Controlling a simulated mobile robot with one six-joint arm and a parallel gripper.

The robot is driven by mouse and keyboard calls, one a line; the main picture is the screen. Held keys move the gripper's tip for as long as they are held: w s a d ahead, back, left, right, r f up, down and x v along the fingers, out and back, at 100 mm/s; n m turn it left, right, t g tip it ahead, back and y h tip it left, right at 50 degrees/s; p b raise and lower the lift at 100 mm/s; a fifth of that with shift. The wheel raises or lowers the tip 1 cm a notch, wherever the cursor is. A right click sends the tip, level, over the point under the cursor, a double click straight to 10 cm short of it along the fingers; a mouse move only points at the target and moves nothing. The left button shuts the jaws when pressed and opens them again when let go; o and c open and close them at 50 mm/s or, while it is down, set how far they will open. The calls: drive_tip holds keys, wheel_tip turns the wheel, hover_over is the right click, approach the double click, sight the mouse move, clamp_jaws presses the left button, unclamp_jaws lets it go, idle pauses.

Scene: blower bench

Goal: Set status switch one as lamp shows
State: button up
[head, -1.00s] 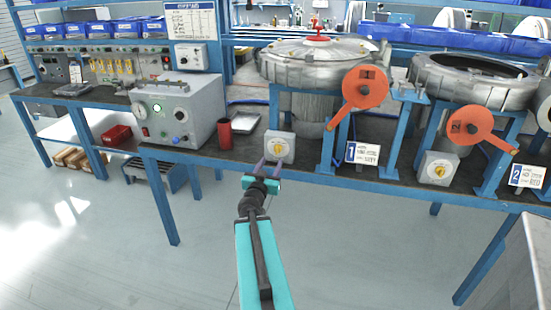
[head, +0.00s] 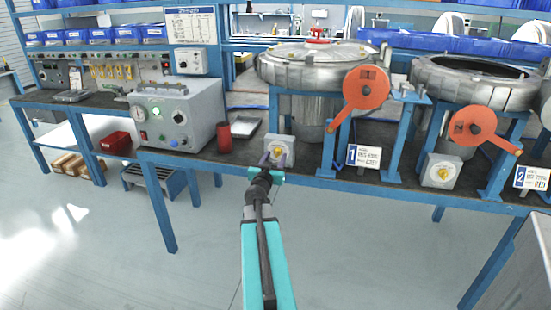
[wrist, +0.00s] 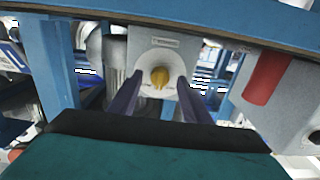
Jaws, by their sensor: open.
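The status switch by sign 1 is a pale grey box (head: 279,142) with a round yellow knob, at the bench's front edge. In the wrist view the knob (wrist: 160,77) sits between my fingers, its ridge looking roughly upright in that picture. My gripper (head: 272,159) is open, with its purple fingertips in front of the box, one on each side of the knob. I cannot tell whether they touch it. The grey control box (head: 178,117) to the left carries a gauge, a black dial and small lamps.
A red cup (head: 224,137) stands left of the switch. A second yellow-knobbed switch box (head: 441,171) stands near sign 2 (head: 532,177). The floor in front is clear.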

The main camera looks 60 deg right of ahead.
drive_tip(key=shift+w+d, duration=0.2)
drive_tip(key=shift+d, duration=0.45)
drive_tip(key=c, duration=1)
drive_tip(key=shift+c, duration=0.2)
drive_tip(key=shift+m+p, duration=0.3)
drive_tip(key=shift+m, duration=0.3)
drive_tip(key=m+p, duration=0.1)
drive_tip(key=m, duration=0.2)
drive_tip(key=shift+m, duration=2.4)
